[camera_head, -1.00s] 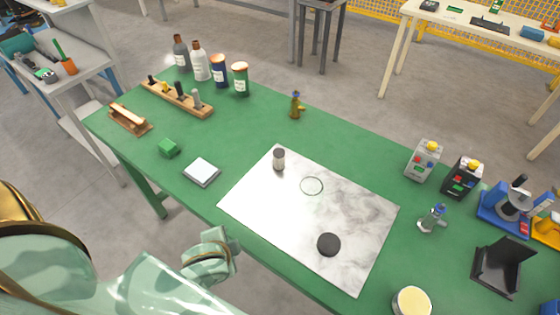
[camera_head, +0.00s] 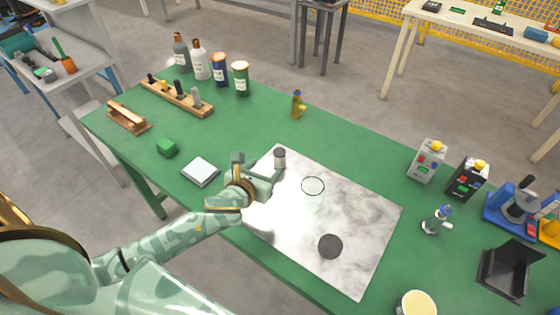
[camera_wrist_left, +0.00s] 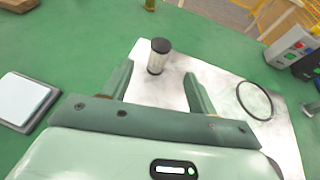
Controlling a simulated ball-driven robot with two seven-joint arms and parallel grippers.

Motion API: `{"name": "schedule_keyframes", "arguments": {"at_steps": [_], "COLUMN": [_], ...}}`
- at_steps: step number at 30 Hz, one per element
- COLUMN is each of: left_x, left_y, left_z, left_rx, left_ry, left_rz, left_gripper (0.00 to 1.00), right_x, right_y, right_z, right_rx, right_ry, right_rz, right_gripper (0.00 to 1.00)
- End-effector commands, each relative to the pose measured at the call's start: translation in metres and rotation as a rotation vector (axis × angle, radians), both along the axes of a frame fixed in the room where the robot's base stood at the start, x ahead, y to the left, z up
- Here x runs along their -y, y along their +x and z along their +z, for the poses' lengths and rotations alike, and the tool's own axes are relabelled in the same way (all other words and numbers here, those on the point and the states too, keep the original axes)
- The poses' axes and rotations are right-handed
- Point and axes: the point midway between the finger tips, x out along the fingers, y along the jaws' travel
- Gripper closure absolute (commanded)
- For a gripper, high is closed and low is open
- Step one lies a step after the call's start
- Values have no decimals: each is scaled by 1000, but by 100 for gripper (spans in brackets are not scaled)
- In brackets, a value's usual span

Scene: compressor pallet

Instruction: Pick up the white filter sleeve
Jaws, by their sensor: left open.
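The white filter sleeve (camera_head: 280,158) is a small pale cylinder with a dark top end. It stands upright near the far left corner of the marbled white sheet (camera_head: 350,215). It also shows in the left wrist view (camera_wrist_left: 157,60), just beyond my fingertips and roughly between their lines. My left gripper (camera_head: 259,170) is open and empty, close to the sleeve on its near left side, with a gap visible between them in the wrist view. My right gripper is not in view.
A black disc (camera_head: 330,246) and a thin dark ring (camera_head: 313,186) lie on the sheet. A pale square pad (camera_head: 201,172) and a green block (camera_head: 167,148) are to the left. A small brass fitting (camera_head: 297,105) stands behind. Green table (camera_head: 345,140) is clear around the sleeve's far side.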

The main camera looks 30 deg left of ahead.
Motion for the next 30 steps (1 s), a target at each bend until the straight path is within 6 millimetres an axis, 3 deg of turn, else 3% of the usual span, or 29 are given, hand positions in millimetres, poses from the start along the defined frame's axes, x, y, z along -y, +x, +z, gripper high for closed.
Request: {"name": "schedule_keyframes", "arguments": {"at_steps": [6,13,19,29,30], "left_x": [-3,-4,-5,-6,-6], "left_y": [42,61,91,101,101], "left_z": [-21,-27,-41,-41,-41], "left_rx": [-1,0,-2,-1,-1], "left_ry": [-2,-4,-4,-4,-4], "left_rz": [2,3,4,2,2], "left_gripper": [41,41,41,41,49], "right_x": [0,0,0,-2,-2], "right_y": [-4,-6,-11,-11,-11], "right_z": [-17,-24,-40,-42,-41], "right_rx": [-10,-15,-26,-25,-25], "right_ry": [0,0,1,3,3], "right_rz": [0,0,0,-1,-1], "right_gripper": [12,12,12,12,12]}}
